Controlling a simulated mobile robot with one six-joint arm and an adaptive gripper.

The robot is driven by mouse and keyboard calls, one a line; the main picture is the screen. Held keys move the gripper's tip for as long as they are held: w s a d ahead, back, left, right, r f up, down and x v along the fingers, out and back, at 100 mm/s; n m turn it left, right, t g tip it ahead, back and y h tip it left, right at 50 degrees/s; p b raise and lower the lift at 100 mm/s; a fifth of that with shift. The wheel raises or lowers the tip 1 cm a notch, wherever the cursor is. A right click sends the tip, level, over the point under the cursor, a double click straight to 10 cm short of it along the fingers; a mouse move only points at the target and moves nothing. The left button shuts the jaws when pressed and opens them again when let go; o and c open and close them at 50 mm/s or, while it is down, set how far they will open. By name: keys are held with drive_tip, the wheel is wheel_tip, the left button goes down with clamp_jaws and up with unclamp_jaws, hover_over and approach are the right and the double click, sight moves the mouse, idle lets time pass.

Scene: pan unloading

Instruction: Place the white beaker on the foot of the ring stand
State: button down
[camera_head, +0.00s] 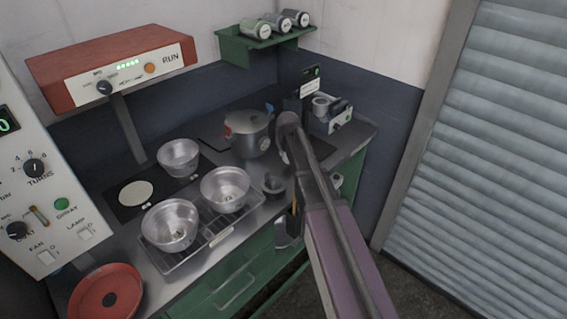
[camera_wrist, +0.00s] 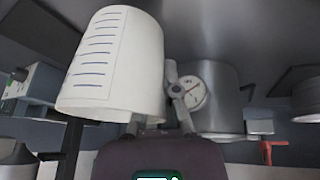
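The white beaker (camera_wrist: 118,65) with blue graduation marks fills the upper left of the wrist view, very close to the camera. My gripper (camera_wrist: 160,95) is at the beaker's edge. One grey finger lies along the right side of its wall, and the other finger is partly hidden behind the beaker. It appears shut on the wall near the rim. In the head view my gripper (camera_head: 289,122) is over the back right of the counter, and the arm hides the beaker. I cannot clearly make out the ring stand or its foot.
A pot with a gauge (camera_head: 248,134) stands left of my gripper; it also shows in the wrist view (camera_wrist: 222,100). Metal bowls (camera_head: 226,188) stand front left. A grey-green instrument (camera_head: 334,116) stands at right. A shelf with jars (camera_head: 262,42) hangs behind.

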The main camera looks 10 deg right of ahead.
drive_tip(key=shift+f, duration=0.1)
idle(0.3)
drive_tip(key=shift+f+b, duration=1.8)
drive_tip(key=shift+b, duration=0.05)
drive_tip(key=shift+f, duration=0.2)
drive_tip(key=c, duration=0.8)
unclamp_jaws()
drive_tip(key=shift+r, duration=0.1)
drive_tip(key=shift+r, duration=0.15)
drive_tip(key=p+v, duration=1.1)
drive_tip(key=v, duration=0.1)
